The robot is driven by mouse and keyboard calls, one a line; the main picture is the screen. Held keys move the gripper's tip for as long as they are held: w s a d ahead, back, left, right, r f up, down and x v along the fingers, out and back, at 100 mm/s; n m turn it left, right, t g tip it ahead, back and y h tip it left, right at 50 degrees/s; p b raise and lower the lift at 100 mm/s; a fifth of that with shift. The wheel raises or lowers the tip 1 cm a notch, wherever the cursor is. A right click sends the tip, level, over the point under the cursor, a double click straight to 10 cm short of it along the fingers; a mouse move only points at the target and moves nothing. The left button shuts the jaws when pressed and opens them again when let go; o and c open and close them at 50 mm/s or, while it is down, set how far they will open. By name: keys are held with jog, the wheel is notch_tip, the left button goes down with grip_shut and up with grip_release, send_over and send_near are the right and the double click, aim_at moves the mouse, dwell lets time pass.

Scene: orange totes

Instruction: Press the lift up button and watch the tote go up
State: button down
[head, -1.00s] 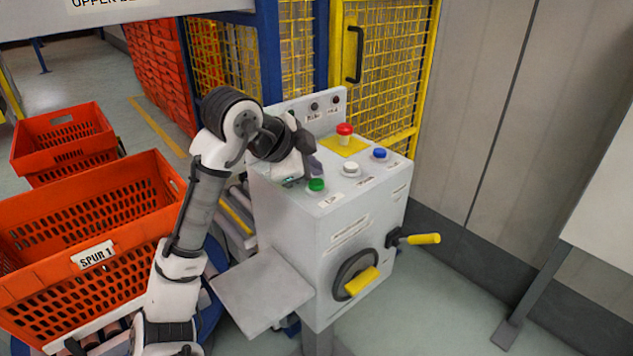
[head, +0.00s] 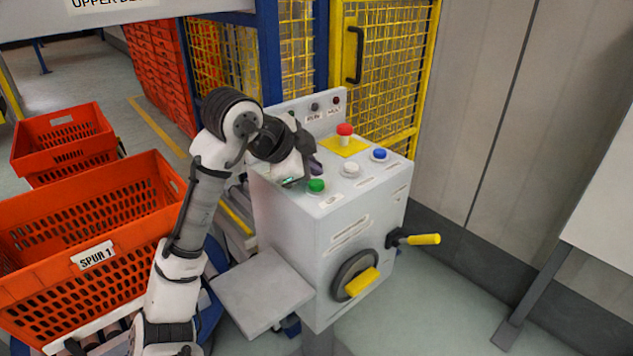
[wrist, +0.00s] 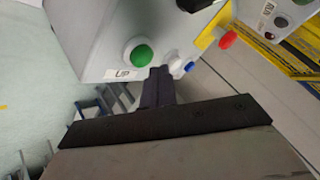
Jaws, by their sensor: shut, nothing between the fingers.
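The green button (head: 316,186) stands at the near left corner of the sloped top of the grey control box (head: 290,215). The button also shows in the wrist view (wrist: 140,55), uncovered, in a white collar. My gripper (head: 314,166) is shut and empty, its fingertips just beyond the green button. In the wrist view the closed fingertips (wrist: 160,72) appear just right of the button; I cannot tell whether they touch the box. An orange tote marked SPUR 1 (head: 95,256) stands at the left. I cannot see which tote is on the lift.
The box top also bears a white button (head: 351,170), a blue button (head: 379,154) and a red mushroom button (head: 344,130) on a yellow plate. A yellow mesh fence (head: 385,70) stands behind.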

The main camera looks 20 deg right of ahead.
jog(key=shift+f, duration=0.2)
dwell(0.4)
jog(key=shift+f, duration=0.25)
